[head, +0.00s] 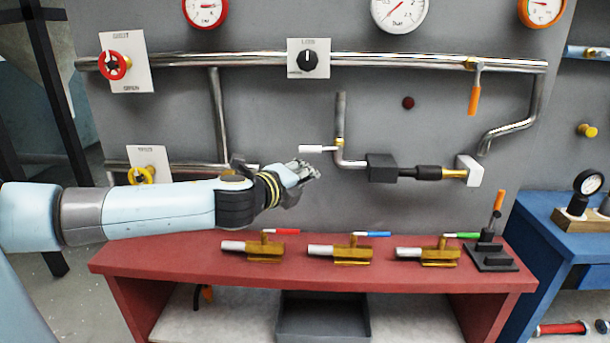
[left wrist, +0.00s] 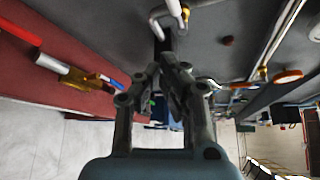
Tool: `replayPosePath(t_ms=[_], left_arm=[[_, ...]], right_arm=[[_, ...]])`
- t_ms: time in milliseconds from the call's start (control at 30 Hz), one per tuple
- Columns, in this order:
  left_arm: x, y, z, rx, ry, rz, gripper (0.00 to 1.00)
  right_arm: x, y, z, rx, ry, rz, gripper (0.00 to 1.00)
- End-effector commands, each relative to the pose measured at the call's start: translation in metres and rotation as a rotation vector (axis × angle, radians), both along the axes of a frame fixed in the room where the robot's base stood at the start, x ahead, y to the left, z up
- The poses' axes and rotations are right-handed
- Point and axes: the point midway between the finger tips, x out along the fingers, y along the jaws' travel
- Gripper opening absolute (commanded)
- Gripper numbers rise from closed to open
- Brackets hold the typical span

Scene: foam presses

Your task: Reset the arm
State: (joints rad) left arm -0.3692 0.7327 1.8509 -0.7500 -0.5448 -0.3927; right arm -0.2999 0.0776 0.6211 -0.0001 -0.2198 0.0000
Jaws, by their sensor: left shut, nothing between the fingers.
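My left arm reaches in from the left in the head view. Its gripper (head: 305,172) is in front of the grey panel, above the red bench and just left of the lower pipe fitting. In the left wrist view the gripper's fingers (left wrist: 172,75) are together with nothing between them. The white-handled valve lever (head: 318,149) is just above the gripper in the head view. I cannot tell the gap in depth between them. My right gripper is in neither view.
The red bench (head: 140,262) holds several brass valves with red, blue and green levers, such as the blue-lever valve (head: 350,250). A black stand (head: 490,255) is at its right end. The grey panel (head: 260,100) carries pipes, gauges and knobs. A blue bench (head: 545,215) stands right.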

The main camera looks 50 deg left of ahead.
Motion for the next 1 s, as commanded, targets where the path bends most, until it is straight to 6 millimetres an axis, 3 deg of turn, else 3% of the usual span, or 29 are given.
replayPosePath(t_ms=[567,667,767,867,1000], left_arm=[[0.000,0.000,-0.001,0.000,0.000,0.000,0.00],[0.000,-0.003,-0.017,-0.018,-0.003,0.007,0.00],[-0.010,-0.001,-0.069,-0.076,0.029,0.061,0.00],[-0.029,0.006,-0.143,-0.168,0.102,0.140,0.00],[-0.070,0.004,-0.255,-0.346,0.214,0.261,0.00]], right_arm=[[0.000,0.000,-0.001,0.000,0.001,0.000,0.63],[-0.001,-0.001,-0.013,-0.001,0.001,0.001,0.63],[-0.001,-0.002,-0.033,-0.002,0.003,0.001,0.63],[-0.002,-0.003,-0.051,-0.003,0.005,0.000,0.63],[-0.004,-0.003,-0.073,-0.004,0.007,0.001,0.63]])
